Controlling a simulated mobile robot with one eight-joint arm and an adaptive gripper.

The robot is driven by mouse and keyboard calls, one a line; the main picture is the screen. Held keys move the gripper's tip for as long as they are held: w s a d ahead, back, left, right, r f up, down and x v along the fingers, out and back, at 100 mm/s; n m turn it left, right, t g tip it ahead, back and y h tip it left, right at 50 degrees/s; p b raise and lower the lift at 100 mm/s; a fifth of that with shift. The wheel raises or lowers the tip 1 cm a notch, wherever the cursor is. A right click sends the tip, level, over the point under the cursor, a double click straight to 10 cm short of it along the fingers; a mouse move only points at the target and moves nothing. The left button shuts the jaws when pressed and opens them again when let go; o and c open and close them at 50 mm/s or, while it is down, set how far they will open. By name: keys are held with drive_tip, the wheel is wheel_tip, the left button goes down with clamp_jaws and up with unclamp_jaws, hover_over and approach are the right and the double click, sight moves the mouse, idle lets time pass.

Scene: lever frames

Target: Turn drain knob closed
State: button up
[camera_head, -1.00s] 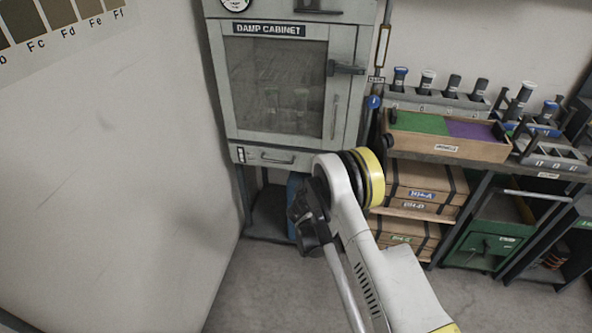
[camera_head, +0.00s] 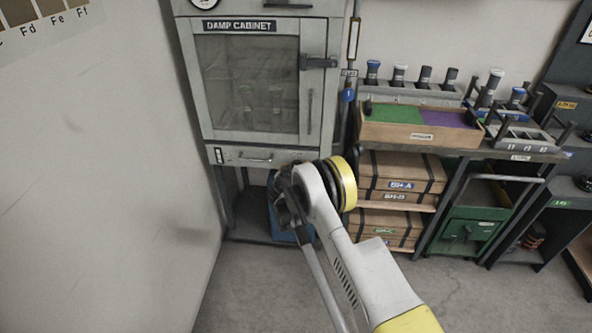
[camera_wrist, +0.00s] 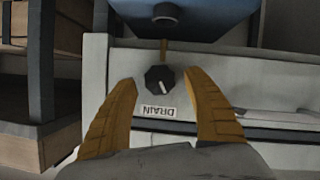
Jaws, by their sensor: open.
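The drain knob (camera_wrist: 160,79) is a black, faceted dial with a white pointer mark, on the pale panel of the damp cabinet (camera_head: 205,100). In the wrist view, its pointer runs down and slightly right, and the DRAIN label (camera_wrist: 157,111) below it reads upside down. My gripper (camera_wrist: 161,77) is open, with one yellow-brown finger on each side of the knob. Gaps show between knob and fingers; I cannot tell the depth of the fingertips. In the head view, my gripper (camera_head: 287,198) is dark and partly covered by my arm, and the knob is hidden.
A blue container (camera_head: 283,212) stands under the cabinet; its underside or side also fills the top of the wrist view (camera_wrist: 190,12). A shelf with wooden boxes (camera_head: 405,175) stands close on the right. Floor is clear in front.

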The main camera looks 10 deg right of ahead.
drive_tip(key=shift+w+d+f, duration=0.2)
drive_tip(key=shift+w+f, duration=0.05)
drive_tip(key=shift+w, duration=0.35)
drive_tip(key=c, duration=1.2)
drive_tip(key=shift+o, duration=0.2)
drive_tip(key=shift+d+m+t+y, duration=0.1)
drive_tip(key=shift+m+t+y, duration=0.4)
drive_tip(key=shift+m+y, duration=1.15)
drive_tip(key=shift+m, duration=0.45)
